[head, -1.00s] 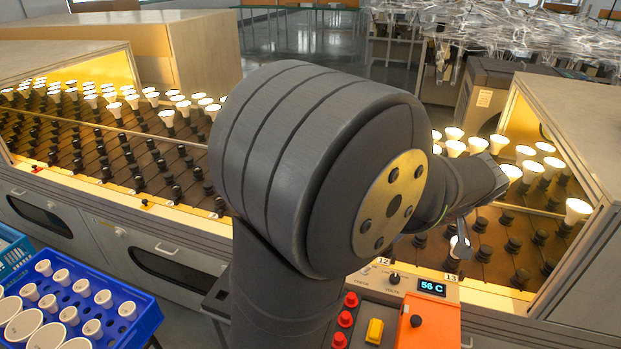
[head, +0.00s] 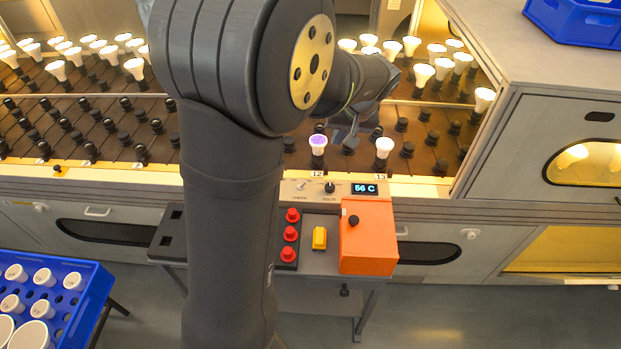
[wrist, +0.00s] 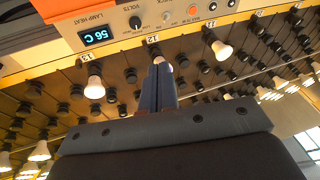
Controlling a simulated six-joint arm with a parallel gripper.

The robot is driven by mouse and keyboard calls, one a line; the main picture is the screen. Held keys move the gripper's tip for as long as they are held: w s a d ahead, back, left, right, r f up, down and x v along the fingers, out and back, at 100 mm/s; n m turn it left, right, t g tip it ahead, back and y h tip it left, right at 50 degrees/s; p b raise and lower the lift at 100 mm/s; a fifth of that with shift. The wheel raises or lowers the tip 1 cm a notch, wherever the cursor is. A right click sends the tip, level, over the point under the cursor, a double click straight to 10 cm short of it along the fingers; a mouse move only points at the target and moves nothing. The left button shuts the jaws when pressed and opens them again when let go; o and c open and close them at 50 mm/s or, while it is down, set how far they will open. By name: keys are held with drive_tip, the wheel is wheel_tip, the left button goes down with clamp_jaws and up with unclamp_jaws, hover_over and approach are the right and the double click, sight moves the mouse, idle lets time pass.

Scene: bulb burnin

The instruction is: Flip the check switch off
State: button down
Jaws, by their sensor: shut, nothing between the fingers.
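The check switch (head: 300,184) is a small toggle on the pale control panel (head: 288,192), left of the volts knob (head: 329,187). In the wrist view the switch (wrist: 166,17) is near the top, beyond my fingertips. I cannot tell which way its lever points. My gripper (wrist: 158,66) is shut and empty, with its fingers together over the socket rows. In the head view my gripper (head: 350,143) is partly hidden by my wrist, behind the panel. The bulb at 12 (head: 318,143) looks purple and is partly covered by my fingers in the wrist view.
A lit bulb (head: 384,147) stands at 13. The display (head: 365,189) reads 56 C.

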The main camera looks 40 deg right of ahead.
drive_tip(key=w+d+f+m+g, duration=0.1)
drive_tip(key=w+d+f+m, duration=0.1)
drive_tip(key=w+f+m, duration=0.35)
drive_tip(key=m+g+y, duration=0.1)
drive_tip(key=m+g, duration=0.1)
drive_tip(key=m, duration=1.2)
approach(303, 184)
drive_tip(key=shift+s+d+r, duration=0.4)
drive_tip(key=shift+d+r, duration=0.05)
drive_tip(key=shift+d, duration=0.15)
drive_tip(key=shift+s+d+r, duration=0.45)
drive_tip(key=shift+d, duration=0.2)
drive_tip(key=f, duration=0.3)
drive_tip(key=w+f, duration=0.1)
drive_tip(key=f, duration=0.2)
drive_tip(key=a+f, duration=0.1)
drive_tip(key=f, duration=0.2)
drive_tip(key=shift+w+a+f, duration=0.1)
drive_tip(key=shift+w+f, duration=0.05)
drive_tip(key=shift+f, duration=0.25)
